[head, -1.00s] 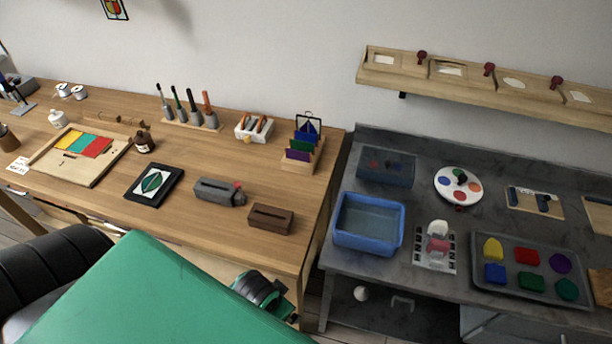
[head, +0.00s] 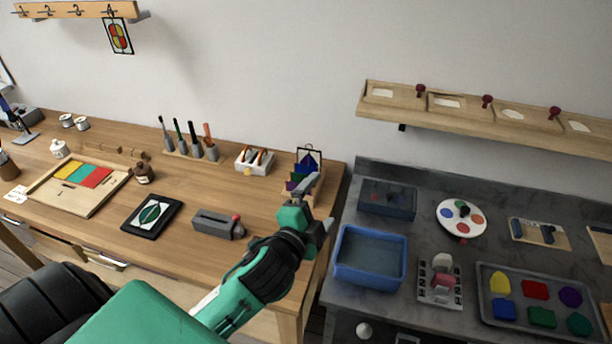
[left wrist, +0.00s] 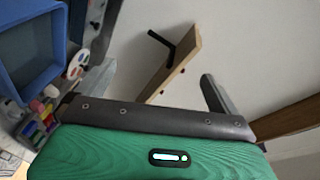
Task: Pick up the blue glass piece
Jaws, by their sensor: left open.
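A rack (head: 318,153) of coloured glass pieces stands at the right end of the wooden desk. A blue piece (head: 306,161) shows in its back; the lower front of the rack is partly hidden by my left gripper. Another blue piece (head: 501,309) lies at the front left of the grey tray (head: 486,272) on the right bench; I cannot tell which is meant. My left gripper (head: 322,200) is open, in front of the rack in the head view. In the left wrist view its open fingers (left wrist: 159,70) have nothing between them. My right gripper is not in view.
A blue basin (head: 345,272) and a white palette (head: 461,204) sit on the grey bench. A grey box tool (head: 212,223), a framed leaf picture (head: 136,225) and a white holder (head: 243,163) stand on the desk. A wooden shelf (head: 470,110) juts from the wall.

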